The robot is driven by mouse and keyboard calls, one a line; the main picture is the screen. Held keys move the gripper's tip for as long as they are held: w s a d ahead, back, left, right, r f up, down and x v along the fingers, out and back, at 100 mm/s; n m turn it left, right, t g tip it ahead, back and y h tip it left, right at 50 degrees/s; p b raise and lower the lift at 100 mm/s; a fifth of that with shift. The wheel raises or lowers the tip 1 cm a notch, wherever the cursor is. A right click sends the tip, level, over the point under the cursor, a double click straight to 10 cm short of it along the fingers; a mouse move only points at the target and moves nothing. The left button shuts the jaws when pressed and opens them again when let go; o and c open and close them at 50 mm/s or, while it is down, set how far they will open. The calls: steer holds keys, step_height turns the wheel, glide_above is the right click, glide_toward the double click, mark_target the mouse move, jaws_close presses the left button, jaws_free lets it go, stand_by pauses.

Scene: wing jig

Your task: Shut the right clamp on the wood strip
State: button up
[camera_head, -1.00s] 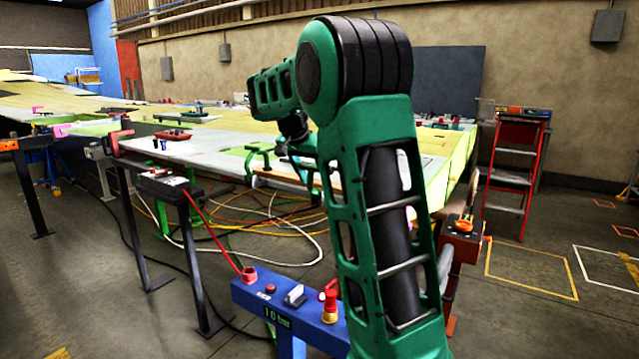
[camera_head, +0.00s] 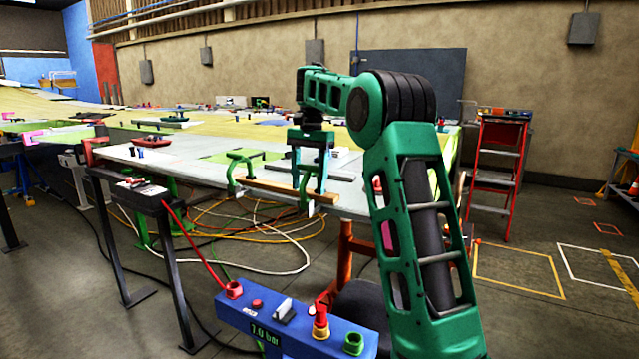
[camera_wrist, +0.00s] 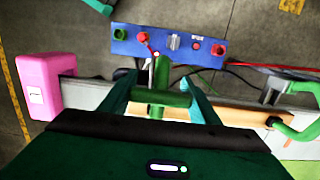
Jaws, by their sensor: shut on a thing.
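The wood strip (camera_head: 268,187) lies along the near edge of the wing panel; it also shows in the wrist view (camera_wrist: 240,117). The green right clamp (camera_wrist: 162,98) is at the strip's right end in the head view. My gripper (camera_head: 311,186) points down over it, one finger on each side. In the wrist view my gripper (camera_wrist: 162,92) is shut on the clamp's green bar. The gripper hides much of this clamp, and I cannot tell whether its jaw touches the strip. The green left clamp (camera_head: 238,168) sits at the strip's left end.
A blue air manifold (camera_head: 290,325) with coloured fittings stands in front; it also shows in the wrist view (camera_wrist: 170,42). A pink block (camera_wrist: 40,87) is beside the clamp. Hoses (camera_head: 240,225) lie on the floor below. A red stepladder (camera_head: 500,170) stands at right.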

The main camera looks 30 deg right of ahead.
steer(key=shift+w, duration=0.15)
stand_by(0.3)
steer(key=o, duration=1.5)
steer(key=shift+w+d+f, duration=0.1)
steer(key=shift+w, duration=0.05)
steer(key=r, duration=0.8)
steer(key=shift+w+d+r, duration=0.25)
steer(key=shift+d, duration=0.15)
step_height(320, 180, up, 2)
steer(key=shift+w, duration=0.15)
steer(key=shift+d+r, duration=0.2)
steer(key=shift+r, duration=0.65)
steer(key=shift+a, duration=0.1)
